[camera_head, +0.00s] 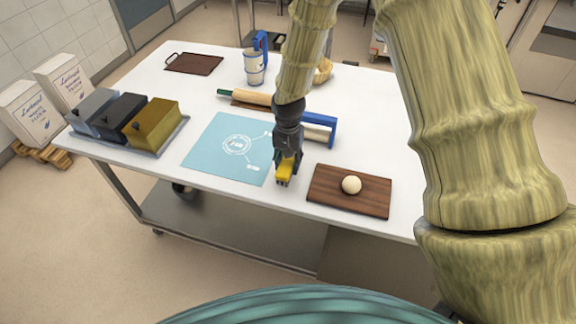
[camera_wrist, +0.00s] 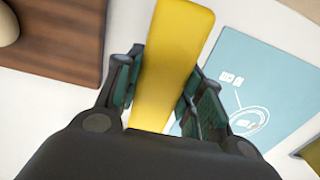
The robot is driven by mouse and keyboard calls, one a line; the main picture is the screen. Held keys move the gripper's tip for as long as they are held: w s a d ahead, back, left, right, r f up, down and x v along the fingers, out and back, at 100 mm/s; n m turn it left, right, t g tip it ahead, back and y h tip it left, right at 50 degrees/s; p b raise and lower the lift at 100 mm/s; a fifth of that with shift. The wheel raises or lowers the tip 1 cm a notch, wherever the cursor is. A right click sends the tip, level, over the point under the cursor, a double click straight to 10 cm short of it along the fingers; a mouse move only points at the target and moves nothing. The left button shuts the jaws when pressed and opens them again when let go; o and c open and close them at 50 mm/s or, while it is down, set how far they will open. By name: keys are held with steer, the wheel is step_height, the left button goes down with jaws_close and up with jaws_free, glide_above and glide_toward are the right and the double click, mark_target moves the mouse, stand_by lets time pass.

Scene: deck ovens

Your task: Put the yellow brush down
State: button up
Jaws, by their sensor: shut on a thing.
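My gripper (camera_head: 287,160) is shut on the yellow brush (camera_head: 285,172), between the blue mat and the wooden board. In the wrist view the brush (camera_wrist: 172,62) runs between the two fingers (camera_wrist: 165,95), which press on its sides. Only a plain yellow part of it shows there; the rest is hidden by my gripper. Whether the brush touches the white table (camera_head: 215,95) cannot be told.
A blue mat (camera_head: 215,150) lies left of my gripper. A wooden board (camera_head: 330,199) with a pale dough ball (camera_head: 352,185) lies right. Behind are a rolling pin (camera_head: 252,97) and a blue-handled tool (camera_head: 322,128). Coloured boxes (camera_head: 152,122) stand left.

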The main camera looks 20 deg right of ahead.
steer(key=shift+f+p, duration=0.85)
steer(key=shift+f, duration=0.65)
steer(key=shift+f, duration=0.2)
steer(key=o, duration=1.1)
steer(key=shift+r+b, duration=2.45)
steer(key=shift+r, duration=3.75)
